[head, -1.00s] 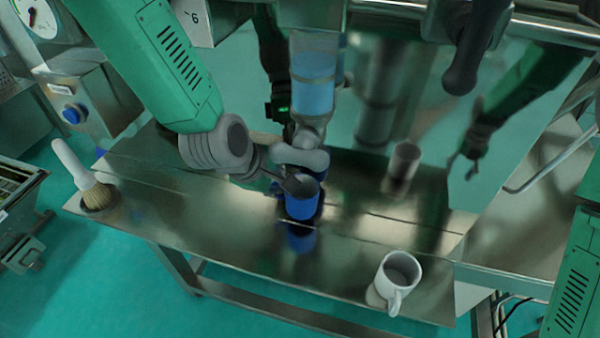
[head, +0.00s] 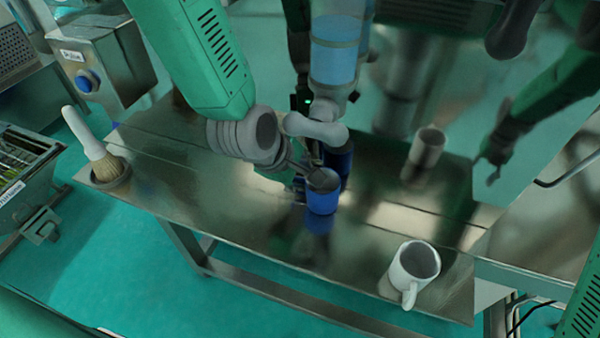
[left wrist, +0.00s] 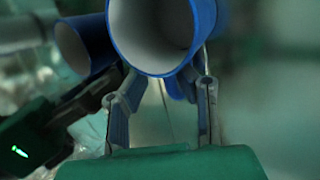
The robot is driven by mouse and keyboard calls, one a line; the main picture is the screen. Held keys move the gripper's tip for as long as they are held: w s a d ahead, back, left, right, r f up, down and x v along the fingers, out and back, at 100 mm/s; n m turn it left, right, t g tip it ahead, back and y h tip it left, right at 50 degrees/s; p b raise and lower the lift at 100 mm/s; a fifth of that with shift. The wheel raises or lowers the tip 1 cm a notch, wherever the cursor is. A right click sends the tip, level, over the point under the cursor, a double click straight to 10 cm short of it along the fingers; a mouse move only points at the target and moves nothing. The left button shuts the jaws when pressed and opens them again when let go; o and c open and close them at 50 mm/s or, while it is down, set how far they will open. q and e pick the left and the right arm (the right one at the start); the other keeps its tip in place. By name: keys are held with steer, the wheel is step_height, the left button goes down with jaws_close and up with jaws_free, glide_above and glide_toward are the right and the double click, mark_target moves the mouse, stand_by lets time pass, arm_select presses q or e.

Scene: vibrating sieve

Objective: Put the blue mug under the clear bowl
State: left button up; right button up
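The blue mug (head: 322,201) stands upright near the middle of the metal table, in front of the mirror-like back panel. My left gripper (head: 304,170) comes in from the left and is shut on it. In the left wrist view the mug (left wrist: 112,22) shows its white, empty-looking inside, and the fingers of my left gripper (left wrist: 165,85) lie either side below its rim; their tips are partly hidden. The clear bowl is not clearly identified; a clear vessel with blue liquid (head: 334,62) shows above and behind the mug, over a grey fitting. My right gripper is not directly in view.
A white mug (head: 411,272) stands at the table's front right. A brush (head: 92,147) stands in a round holder at the left end. The panel reflects the white mug, the blue mug and an arm. The table (head: 255,235) is bare along its front left and middle.

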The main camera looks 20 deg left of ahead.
arm_select(q)
steer(key=shift+d, duration=0.2)
steer(key=shift+a+r, duration=0.15)
steer(key=v, duration=1.2)
steer(key=shift+a, duration=0.1)
